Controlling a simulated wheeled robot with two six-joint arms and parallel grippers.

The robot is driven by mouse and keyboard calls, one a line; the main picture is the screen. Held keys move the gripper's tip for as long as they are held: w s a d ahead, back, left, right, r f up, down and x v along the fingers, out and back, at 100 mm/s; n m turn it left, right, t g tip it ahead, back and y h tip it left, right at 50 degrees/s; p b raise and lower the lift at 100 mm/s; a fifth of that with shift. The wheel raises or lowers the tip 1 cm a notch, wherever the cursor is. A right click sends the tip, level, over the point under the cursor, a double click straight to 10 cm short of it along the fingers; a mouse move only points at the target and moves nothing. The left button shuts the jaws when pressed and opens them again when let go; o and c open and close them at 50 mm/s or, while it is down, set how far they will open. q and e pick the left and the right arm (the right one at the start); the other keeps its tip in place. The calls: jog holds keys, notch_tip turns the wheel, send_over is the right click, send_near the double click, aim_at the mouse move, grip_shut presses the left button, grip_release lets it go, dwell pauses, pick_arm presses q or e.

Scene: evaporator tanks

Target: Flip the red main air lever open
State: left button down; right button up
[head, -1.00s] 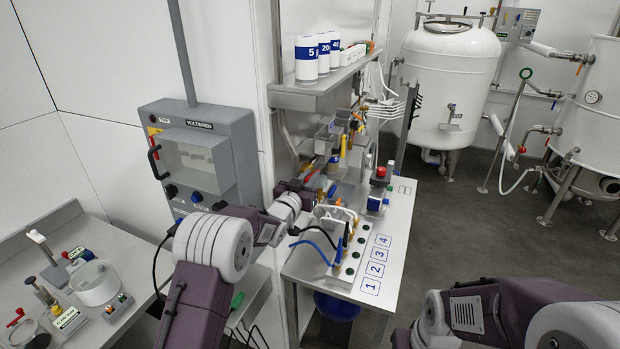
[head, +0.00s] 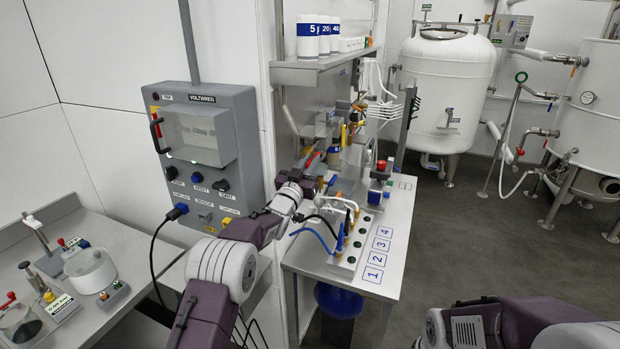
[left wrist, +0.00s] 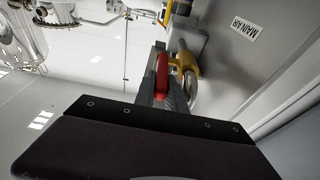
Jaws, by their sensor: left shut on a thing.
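The red main air lever (left wrist: 162,76) shows in the left wrist view, on a yellow and metal valve fitting (left wrist: 186,64) beside the MAIN AIR label (left wrist: 244,36). My left gripper (left wrist: 165,92) is shut on the lever; its grey fingers cover the lever's near end. In the head view, my left gripper (head: 308,178) reaches to the wall fittings behind the steel bench, and the red lever (head: 312,161) is small and partly hidden there. My right gripper is out of view; only part of my right arm shows at the lower right.
The bench (head: 375,285) holds a valve block with blue and white hoses. A shelf (head: 325,72) is above it. White tanks (head: 447,85) stand behind, with open floor before them.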

pick_arm(q)
jog(key=shift+f, duration=0.15)
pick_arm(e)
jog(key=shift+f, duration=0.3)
pick_arm(q)
jog(key=c, duration=1.6)
grip_release()
jog(key=shift+c, duration=0.2)
jog(key=b+v, duration=0.6)
jog(key=v, duration=0.3)
jog(key=shift+b, duration=0.4)
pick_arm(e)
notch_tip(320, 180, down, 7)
